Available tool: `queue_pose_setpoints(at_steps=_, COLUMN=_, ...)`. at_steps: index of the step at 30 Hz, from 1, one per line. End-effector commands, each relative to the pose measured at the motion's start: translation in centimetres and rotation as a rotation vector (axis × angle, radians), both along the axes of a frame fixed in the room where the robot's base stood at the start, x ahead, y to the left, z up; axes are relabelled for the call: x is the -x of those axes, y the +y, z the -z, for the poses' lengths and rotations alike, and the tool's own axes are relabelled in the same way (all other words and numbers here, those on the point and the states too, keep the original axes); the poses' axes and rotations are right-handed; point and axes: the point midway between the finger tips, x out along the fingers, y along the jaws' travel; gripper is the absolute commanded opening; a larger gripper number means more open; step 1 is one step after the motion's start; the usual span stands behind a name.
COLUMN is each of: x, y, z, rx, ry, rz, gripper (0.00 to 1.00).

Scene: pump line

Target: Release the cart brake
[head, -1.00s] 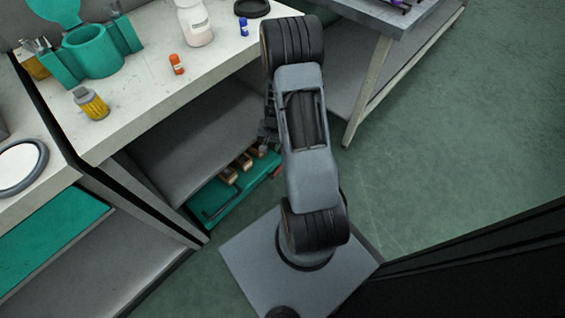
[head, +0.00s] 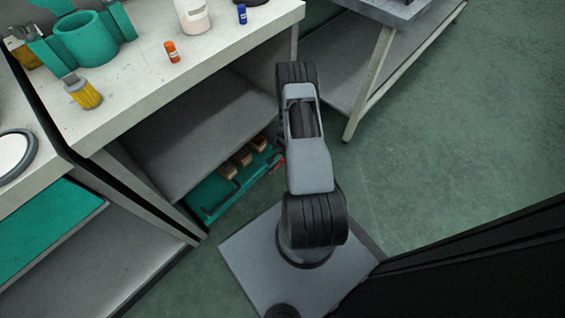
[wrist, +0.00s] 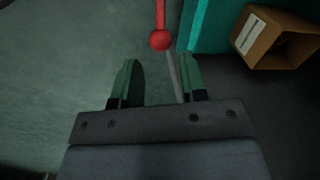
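The brake lever shows in the wrist view as a red rod with a round red knob (wrist: 160,40). The knob is just beyond my gripper's fingertips, roughly in line with the gap between them. My gripper (wrist: 160,72) is open, its two green fingers apart with no knob between them. A thin grey bar runs beside the right finger. The teal cart (head: 207,207) stands under the bench in the head view, and its edge (wrist: 199,22) is at the top of the wrist view. A small red part (head: 281,163) shows at the cart's right end. My arm largely hides my gripper in the head view.
Several brown boxes (head: 243,158) ride on the cart; one (wrist: 272,38) is close by on the right in the wrist view. The workbench (head: 140,95) overhangs the cart. A second table (head: 368,75) stands at the upper right. Open green floor (head: 440,150) lies to the right.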

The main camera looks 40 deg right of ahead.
Motion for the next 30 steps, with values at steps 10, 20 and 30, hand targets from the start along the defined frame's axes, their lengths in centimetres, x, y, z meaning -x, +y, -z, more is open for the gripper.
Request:
queue_pose_setpoints(at_steps=10, x=-0.5, y=0.3, z=4.8, rx=-0.001, ry=0.000, rz=-0.001, gripper=0.39)
queue_pose_setpoints(at_steps=20, x=-0.6, y=0.3, z=5.5, rx=-0.001, ry=0.000, rz=-0.001, gripper=0.39)
queue_pose_setpoints(at_steps=30, x=-0.6, y=0.3, z=5.5, rx=-0.001, ry=0.000, rz=-0.001, gripper=0.22)
